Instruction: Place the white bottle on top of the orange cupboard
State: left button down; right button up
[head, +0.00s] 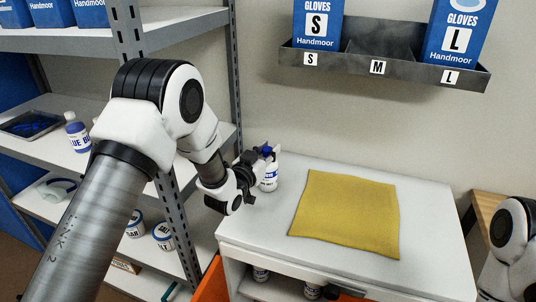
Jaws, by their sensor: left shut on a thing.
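A white bottle with a blue cap and dark lettering (270,181) is at the back left of the cupboard's top. My left gripper (262,160) is shut on it near the cap and partly hides it. The bottle looks upright; I cannot tell whether its base touches the surface. The cupboard has a pale top (440,262) and an orange part at its lower left (212,284). A yellow cloth (347,213) lies flat on the top, to the right of the bottle. My right gripper is out of view; only part of that arm shows at the right edge.
A metal shelf unit (183,232) at left holds a blue-labelled bottle (77,133), tubs (164,236) and a dark tray (32,122). A wall rack (385,65) with blue glove boxes (318,25) hangs above the cupboard. More bottles stand inside the cupboard below (312,290).

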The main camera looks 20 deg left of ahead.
pick_arm(q)
jog(key=shift+s, duration=0.1)
jog(key=c, duration=0.9)
grip_release()
jog(key=shift+f, duration=0.1)
jog(key=shift+r, duration=0.3)
jog(key=s, duration=0.4)
jog(key=s+a+b, duration=0.1)
jog(key=s, duration=0.3)
jog(key=s+a, duration=0.1)
jog(key=s, duration=0.2)
jog(key=shift+s+a+f, duration=0.1)
jog(key=shift+s, duration=0.3)
